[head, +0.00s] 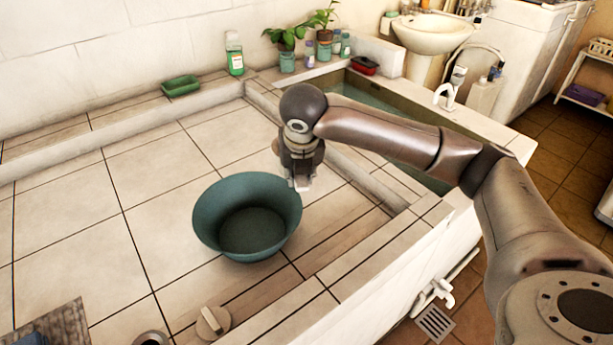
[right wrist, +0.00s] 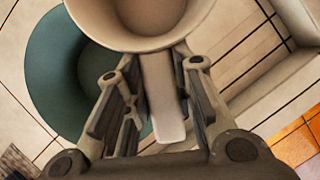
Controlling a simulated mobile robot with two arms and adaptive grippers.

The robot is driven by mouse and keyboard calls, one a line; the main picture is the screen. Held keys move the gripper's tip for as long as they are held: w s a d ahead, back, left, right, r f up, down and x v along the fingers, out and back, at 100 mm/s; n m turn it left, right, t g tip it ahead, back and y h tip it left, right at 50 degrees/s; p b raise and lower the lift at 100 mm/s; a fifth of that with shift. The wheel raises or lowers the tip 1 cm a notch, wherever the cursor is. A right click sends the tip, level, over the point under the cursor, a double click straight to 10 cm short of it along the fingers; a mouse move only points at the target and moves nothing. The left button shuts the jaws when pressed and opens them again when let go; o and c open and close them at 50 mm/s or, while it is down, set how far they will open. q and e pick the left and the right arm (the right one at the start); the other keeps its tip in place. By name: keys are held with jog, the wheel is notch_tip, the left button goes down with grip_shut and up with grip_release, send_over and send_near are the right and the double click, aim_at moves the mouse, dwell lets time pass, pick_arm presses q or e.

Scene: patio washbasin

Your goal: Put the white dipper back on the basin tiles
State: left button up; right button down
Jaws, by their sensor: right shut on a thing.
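The white dipper shows large in the right wrist view, its round cup (right wrist: 140,32) at the top and its flat handle (right wrist: 163,105) running down between my fingers. My right gripper (right wrist: 155,78) is shut on the handle. In the head view my right gripper (head: 302,182) points down over the tiled basin floor (head: 155,185), just right of the green-blue tub's rim. The dipper is hard to make out there against the pale tiles. The green-blue tub (head: 248,232) stands upright on the tiles and looks empty; it also shows in the right wrist view (right wrist: 50,75). My left gripper is out of view.
A raised tiled rim (head: 375,255) borders the basin on the right. A water trough (head: 385,105) lies behind my arm. A green soap dish (head: 181,86) and a green bottle (head: 235,55) stand along the back. A beige knob-like thing (head: 212,322) is at the front. Tiles left of the tub are clear.

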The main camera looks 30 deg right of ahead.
jog(key=shift+w+d+f+n+y, duration=0.2)
jog(key=shift+w+d+n+y, duration=0.1)
jog(key=shift+w+d+n, duration=0.3)
jog(key=w+d+f, duration=0.1)
jog(key=w, duration=0.1)
jog(key=w+d+f, duration=0.1)
jog(key=w+d, duration=0.1)
jog(key=w+d+f, duration=0.1)
jog(key=d, duration=0.1)
jog(key=shift+w+d+f, duration=0.25)
jog(key=shift+w+f, duration=0.05)
jog(key=shift+w, duration=0.1)
jog(key=w+d+f, duration=0.1)
jog(key=f, duration=0.2)
jog(key=w+d+f, duration=0.1)
jog(key=f, duration=0.2)
jog(key=w+d+f, duration=0.1)
jog(key=w+f, duration=0.1)
jog(key=f, duration=0.1)
jog(key=shift+d+f, duration=0.15)
jog(key=shift+d, duration=0.2)
jog(key=c, duration=1.2)
grip_release()
jog(key=shift+f, duration=0.1)
jog(key=shift+c, duration=0.2)
